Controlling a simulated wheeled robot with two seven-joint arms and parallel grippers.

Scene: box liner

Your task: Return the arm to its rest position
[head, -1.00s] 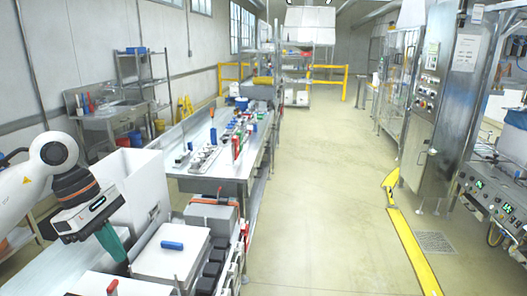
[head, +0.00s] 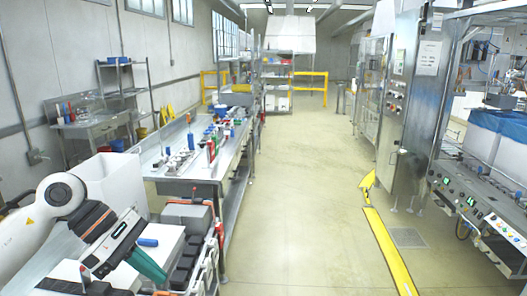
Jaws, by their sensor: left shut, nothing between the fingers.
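My left arm comes in from the left edge, white with an orange and black wrist. My left gripper (head: 146,266) is at the lower left, its green fingers pointing down and right. The fingers look shut, with nothing between them. It hangs in front of the white-topped cart, beside a small blue-handled item (head: 148,242). My right arm and gripper are not in view.
A white box (head: 118,181) stands behind my left arm. A long metal workbench (head: 205,172) with many small items runs away behind it. The aisle floor (head: 290,200) is clear. Control panels (head: 470,200) stand at the right.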

